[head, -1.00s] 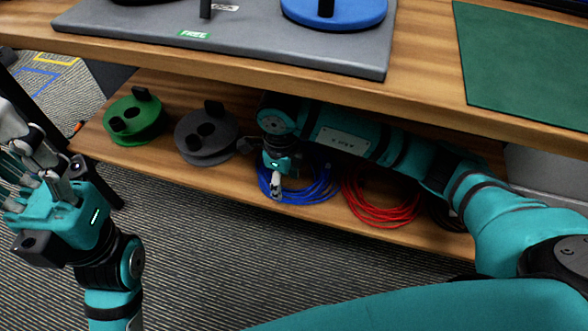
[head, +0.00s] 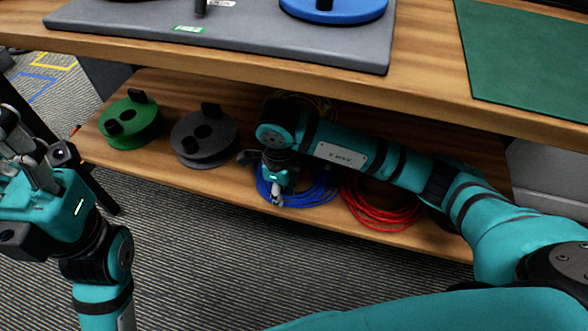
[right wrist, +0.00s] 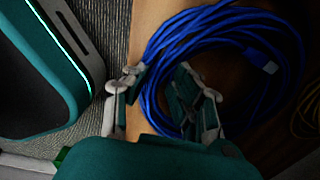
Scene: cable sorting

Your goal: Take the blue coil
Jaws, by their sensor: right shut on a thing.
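The blue coil (head: 318,192) lies on the lower wooden shelf, partly hidden behind my right arm. In the right wrist view the blue coil (right wrist: 292,50) is a loop of several cable strands with a plug at its end. My right gripper (head: 276,196) reaches down at the shelf's front edge; in the right wrist view its fingers (right wrist: 160,88) are shut on the near strands of the coil, one finger on each side. My left gripper (head: 18,165) is at the left edge, away from the shelf; its fingers are partly cut off by the frame.
A red coil (head: 375,212) lies right of the blue one. A grey spool (head: 190,150) and a green spool (head: 147,131) stand to the left. A yellow cable (head: 322,101) lies behind my right arm. The upper board (head: 440,100) hangs over the shelf.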

